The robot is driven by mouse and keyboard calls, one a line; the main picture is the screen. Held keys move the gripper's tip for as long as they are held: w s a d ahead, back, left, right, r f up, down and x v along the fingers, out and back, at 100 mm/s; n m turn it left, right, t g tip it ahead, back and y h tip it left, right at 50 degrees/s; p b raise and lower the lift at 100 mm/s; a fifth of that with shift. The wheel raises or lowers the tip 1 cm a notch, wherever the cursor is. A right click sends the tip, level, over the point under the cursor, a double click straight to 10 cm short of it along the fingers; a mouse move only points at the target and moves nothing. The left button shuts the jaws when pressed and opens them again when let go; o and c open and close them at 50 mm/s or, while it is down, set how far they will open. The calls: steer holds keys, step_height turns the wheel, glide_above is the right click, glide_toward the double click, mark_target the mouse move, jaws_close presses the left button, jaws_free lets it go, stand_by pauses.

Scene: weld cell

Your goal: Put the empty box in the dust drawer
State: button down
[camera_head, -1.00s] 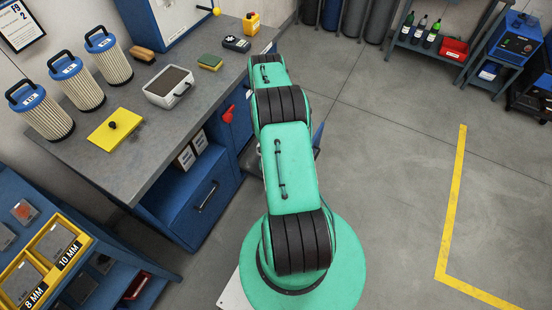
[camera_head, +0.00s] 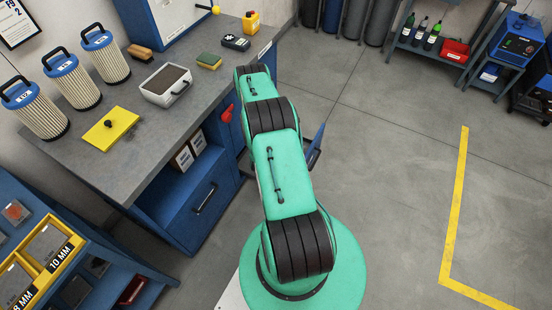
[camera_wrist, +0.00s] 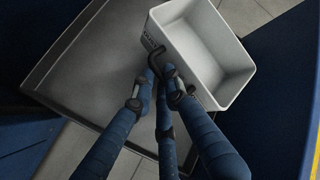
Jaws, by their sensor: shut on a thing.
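In the wrist view the empty box (camera_wrist: 205,48) is pale grey, with bare inner walls and a dark handle (camera_wrist: 152,62) on its near left side. My gripper (camera_wrist: 160,84) has its blue fingers shut on that handle. Below and left of the box lies an open grey metal drawer (camera_wrist: 85,75) with a flat, bare floor. The box overlaps the drawer's right part in the picture; whether it touches the drawer I cannot tell. In the head view my arm hides the gripper and the box. A blue panel (camera_head: 318,140) shows just right of my arm.
On the bench (camera_head: 120,170) stand several filter cartridges (camera_head: 70,80), a yellow plate (camera_head: 108,130) and a grey box with dark contents (camera_head: 166,84). A blue drawer front with a handle (camera_head: 205,198) is below. The floor (camera_head: 390,190) on the right is clear.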

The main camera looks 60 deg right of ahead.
steer(key=shift+w, duration=0.1)
steer(key=shift+w+h, duration=0.5)
steer(key=shift+w, duration=0.95)
steer(key=shift+f+b, duration=0.85)
steer(key=shift+f, duration=2.1)
steer(key=shift+f+b, duration=0.65)
steer(key=shift+f, duration=1.45)
